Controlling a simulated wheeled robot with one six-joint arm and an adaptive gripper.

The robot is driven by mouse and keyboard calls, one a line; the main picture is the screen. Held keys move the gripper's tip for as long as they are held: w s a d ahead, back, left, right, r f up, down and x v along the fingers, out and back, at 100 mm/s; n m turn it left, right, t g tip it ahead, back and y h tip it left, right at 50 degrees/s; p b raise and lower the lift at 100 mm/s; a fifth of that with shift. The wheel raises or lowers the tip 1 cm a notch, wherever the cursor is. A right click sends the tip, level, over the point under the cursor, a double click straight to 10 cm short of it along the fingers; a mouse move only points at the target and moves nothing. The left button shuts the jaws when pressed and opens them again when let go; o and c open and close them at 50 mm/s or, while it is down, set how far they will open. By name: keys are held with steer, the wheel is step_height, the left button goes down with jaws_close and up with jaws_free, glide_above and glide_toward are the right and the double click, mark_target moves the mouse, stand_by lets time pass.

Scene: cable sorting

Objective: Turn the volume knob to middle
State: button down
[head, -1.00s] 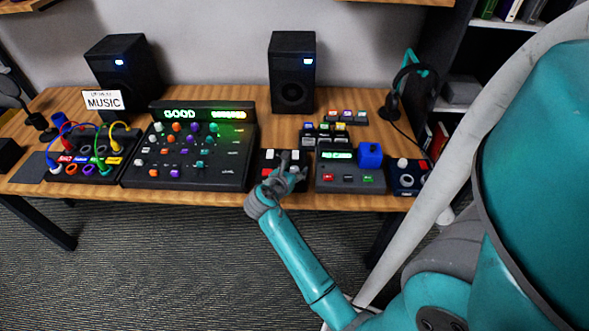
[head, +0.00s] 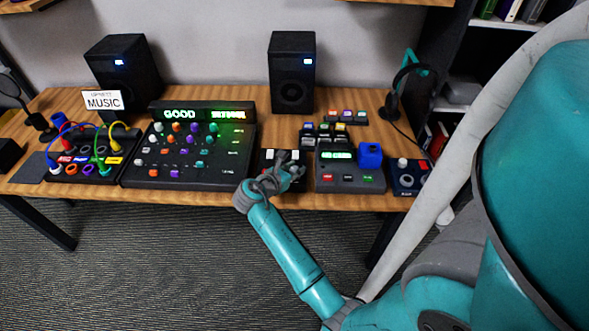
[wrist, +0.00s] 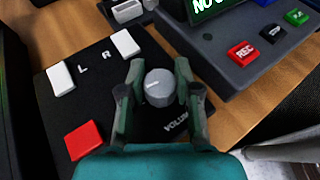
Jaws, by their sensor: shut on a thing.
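The volume knob (wrist: 159,87) is a light grey cylinder with a short dark mark on its top. It stands on a black panel (wrist: 65,110) with the word "VOLUME" printed beside it. My gripper (wrist: 158,85) has one finger on each side of the knob and is shut on it. In the head view my gripper (head: 277,176) is over the small black panel (head: 267,157) near the table's front edge, and the knob is hidden there by the fingers.
The panel also bears a red button (wrist: 86,139) and white switches (wrist: 124,43) marked L and R. A grey recorder box (wrist: 225,60) with a red REC button stands close on the right. The big mixer (head: 185,178) stands to the left, with speakers (head: 292,70) behind.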

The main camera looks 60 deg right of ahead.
steer(key=m+g, duration=0.2)
steer(key=m+g+y, duration=0.1)
steer(key=m+g, duration=0.1)
steer(key=shift+w+g+y, duration=0.1)
steer(key=shift+g+y, duration=0.2)
steer(key=shift+m+g+y, duration=1.4)
steer(key=shift+m+g, duration=0.2)
steer(key=shift+m, duration=0.4)
steer(key=shift+y, duration=0.3)
steer(key=c, duration=0.8)
jaws_free()
